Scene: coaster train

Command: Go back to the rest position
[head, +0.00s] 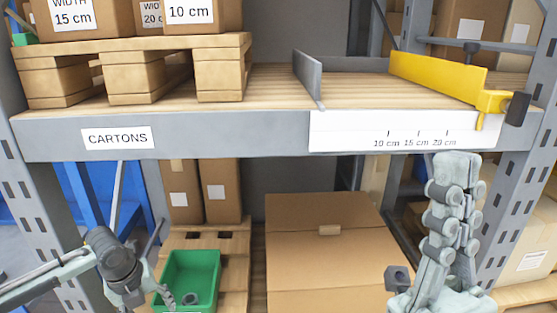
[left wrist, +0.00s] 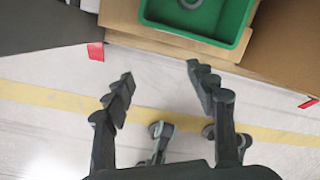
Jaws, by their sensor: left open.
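My left gripper (left wrist: 160,74) is open and empty in the left wrist view, its two dark fingers spread apart over the floor. A green bin (left wrist: 203,36) lies beyond its fingertips at the top of that view. In the head view my left arm comes in at the lower left, beside the green bin (head: 178,271). I see nothing held in either gripper.
The shelf beam (head: 230,136) crosses above both arms. On the shelf stand a pallet (head: 222,84) with cartons (head: 192,13), a grey divider (head: 308,76) and a yellow guide (head: 436,74). A large closed carton (head: 325,265) stands below. A rack upright (head: 523,190) is close by on the right.

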